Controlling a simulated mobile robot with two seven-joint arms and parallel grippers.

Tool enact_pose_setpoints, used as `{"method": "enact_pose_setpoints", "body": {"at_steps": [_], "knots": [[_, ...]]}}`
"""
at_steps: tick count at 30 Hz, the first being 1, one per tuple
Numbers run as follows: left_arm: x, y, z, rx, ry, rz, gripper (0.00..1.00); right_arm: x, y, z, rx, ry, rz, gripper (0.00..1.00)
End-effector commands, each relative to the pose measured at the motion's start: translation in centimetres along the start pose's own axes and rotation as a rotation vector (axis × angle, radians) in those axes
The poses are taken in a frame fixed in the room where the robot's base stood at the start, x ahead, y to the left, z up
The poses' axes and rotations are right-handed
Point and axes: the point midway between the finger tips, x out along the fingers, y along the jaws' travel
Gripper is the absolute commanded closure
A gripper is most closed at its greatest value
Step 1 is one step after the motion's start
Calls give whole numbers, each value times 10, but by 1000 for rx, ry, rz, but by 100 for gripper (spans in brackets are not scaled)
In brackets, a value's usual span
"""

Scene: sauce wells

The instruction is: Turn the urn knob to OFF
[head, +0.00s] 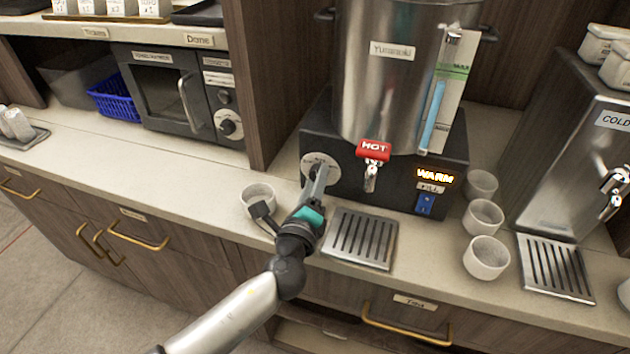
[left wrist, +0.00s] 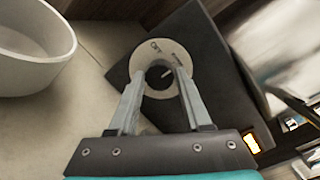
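The urn (head: 385,85) is a tall steel cylinder on a black base, with a red HOT tag over its tap. Its knob is on a pale round dial (head: 316,165) at the left of the base front. In the left wrist view the dark knob (left wrist: 157,84) has a light pointer aimed up and right, and OFF-like lettering shows at the dial's upper left. My left gripper (head: 313,187) reaches the dial. Its two fingers (left wrist: 165,76) lie on either side of the knob, close to it; whether they press on it cannot be told. My right gripper is not in view.
A lit WARM sign (head: 435,176) and blue switch (head: 425,204) are on the base. A white cup (head: 258,196) stands left of my gripper, a drip tray (head: 360,238) to its right. Several cups and a cold dispenser (head: 575,150) stand farther right.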

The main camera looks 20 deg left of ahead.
Motion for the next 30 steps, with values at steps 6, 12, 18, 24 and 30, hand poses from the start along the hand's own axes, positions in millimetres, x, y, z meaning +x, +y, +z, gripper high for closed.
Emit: {"method": "enact_pose_setpoints", "body": {"at_steps": [6, 12, 18, 24, 30], "knots": [[0, 0, 0, 0, 0, 0, 77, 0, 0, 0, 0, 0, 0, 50], [0, 0, 0, 0, 0, 0, 100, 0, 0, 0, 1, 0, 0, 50], [0, 0, 0, -2, 0, 0, 100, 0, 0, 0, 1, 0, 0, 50], [0, 0, 0, -44, 3, 4, 100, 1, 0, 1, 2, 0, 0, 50], [0, 0, 0, -157, 8, 13, 100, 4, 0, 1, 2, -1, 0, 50]]}}
